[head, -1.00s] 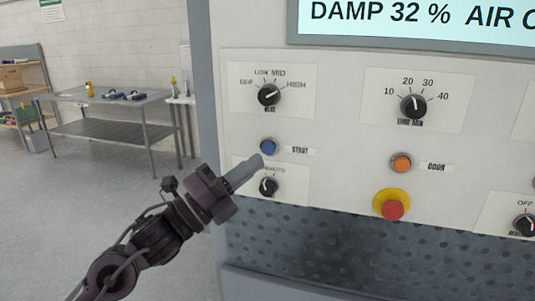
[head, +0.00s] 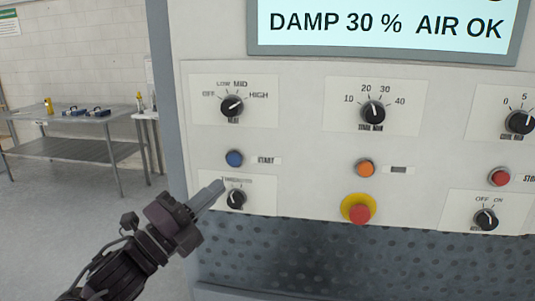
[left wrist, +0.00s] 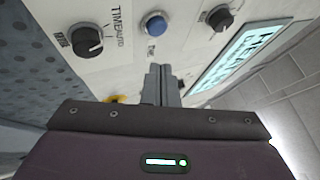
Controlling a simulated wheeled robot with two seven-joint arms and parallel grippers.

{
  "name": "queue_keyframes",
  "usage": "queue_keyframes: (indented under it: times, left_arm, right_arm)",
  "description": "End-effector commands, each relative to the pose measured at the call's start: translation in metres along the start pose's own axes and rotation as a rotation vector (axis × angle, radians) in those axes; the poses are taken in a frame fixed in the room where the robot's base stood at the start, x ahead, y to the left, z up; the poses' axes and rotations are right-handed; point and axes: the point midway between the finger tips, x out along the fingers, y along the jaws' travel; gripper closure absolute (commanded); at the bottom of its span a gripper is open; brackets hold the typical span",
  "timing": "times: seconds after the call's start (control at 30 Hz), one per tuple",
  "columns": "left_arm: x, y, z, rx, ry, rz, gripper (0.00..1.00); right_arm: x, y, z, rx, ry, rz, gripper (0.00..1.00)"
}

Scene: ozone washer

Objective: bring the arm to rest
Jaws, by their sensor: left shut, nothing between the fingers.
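My left gripper (head: 213,193) is shut and empty in the head view. It stands in front of the washer's control panel (head: 300,180), close to the lower left knob (head: 236,198) and below the blue START button (head: 234,158). I cannot tell whether it touches the panel. In the left wrist view its fingers (left wrist: 161,78) lie together, with the blue button (left wrist: 155,25) beyond them and a dark knob (left wrist: 88,40) to the left. My right gripper is not in view.
The panel also holds a heat knob (head: 232,105), a timer knob (head: 373,112), an orange button (head: 365,168) and a red emergency stop (head: 359,214) on yellow. The display (head: 390,25) reads DAMP 30 % AIR OK. A metal table (head: 80,125) stands back left, with open floor before it.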

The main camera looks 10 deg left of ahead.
Motion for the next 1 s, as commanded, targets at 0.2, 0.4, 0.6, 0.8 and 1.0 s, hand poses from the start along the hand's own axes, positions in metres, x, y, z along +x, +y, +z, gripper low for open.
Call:
queue_keyframes:
  times: [0.2,0.4,0.6,0.8,1.0]
  left_arm:
    - [-0.054,0.119,0.008,-0.526,-0.423,0.335,1.0]
    - [-0.149,0.211,-0.027,-0.983,-0.889,0.648,1.0]
    - [-0.221,0.246,-0.073,-1.232,-1.224,0.845,1.0]
    - [-0.276,0.255,-0.117,-1.388,-1.498,0.997,1.0]
    - [-0.301,0.292,-0.135,-1.426,-1.612,1.068,1.0]
  right_arm:
    - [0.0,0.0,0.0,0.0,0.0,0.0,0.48]
    - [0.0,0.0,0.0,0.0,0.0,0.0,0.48]
    - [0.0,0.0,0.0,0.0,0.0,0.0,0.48]
    - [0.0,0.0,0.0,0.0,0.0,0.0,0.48]
    - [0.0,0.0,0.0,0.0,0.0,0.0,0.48]
